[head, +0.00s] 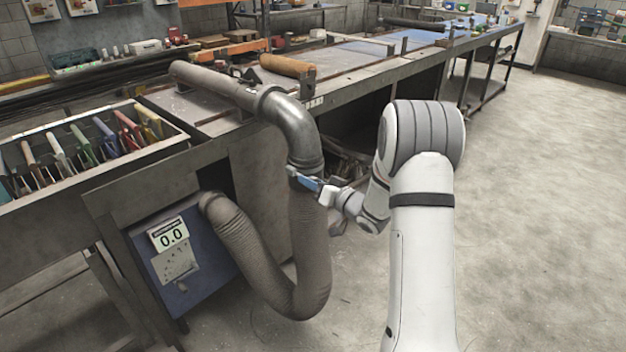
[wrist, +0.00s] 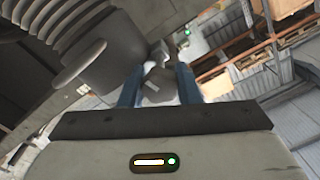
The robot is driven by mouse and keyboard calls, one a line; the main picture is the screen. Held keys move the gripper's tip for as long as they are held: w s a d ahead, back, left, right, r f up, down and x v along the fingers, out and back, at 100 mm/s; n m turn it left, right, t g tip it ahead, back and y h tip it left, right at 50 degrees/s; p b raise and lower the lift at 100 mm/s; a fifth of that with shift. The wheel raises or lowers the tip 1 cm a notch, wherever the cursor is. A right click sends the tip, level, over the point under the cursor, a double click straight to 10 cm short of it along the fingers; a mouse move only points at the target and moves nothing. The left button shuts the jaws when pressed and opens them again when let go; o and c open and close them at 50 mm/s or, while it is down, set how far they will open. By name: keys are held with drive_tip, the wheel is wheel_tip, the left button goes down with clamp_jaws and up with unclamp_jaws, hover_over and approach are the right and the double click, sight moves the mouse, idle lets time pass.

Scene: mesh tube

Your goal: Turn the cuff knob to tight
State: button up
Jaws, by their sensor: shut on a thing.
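The cuff knob (wrist: 158,86) is a small grey piece between the two blue fingers in the wrist view. My gripper (wrist: 158,78) is shut on it, with a finger on each side. In the head view my gripper (head: 308,182) reaches from the right to the cuff (head: 303,168), where the metal elbow pipe (head: 290,120) meets the ribbed hose (head: 310,235). The knob is too small and covered to make out there. I see no tight marking. The knob's turn angle cannot be told.
The hose hangs in a U and runs to a blue box (head: 190,290) whose display (head: 169,236) reads 0.0. The workbench (head: 350,75) stands behind, with a tool tray (head: 100,170) at left. The floor at right (head: 530,200) is clear.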

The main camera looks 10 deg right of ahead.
drive_tip(key=shift+w+d+r, duration=0.1)
idle(0.3)
drive_tip(key=o, duration=1)
drive_tip(key=v, duration=0.7)
drive_tip(key=shift+s+d, duration=0.2)
drive_tip(key=shift+s, duration=0.15)
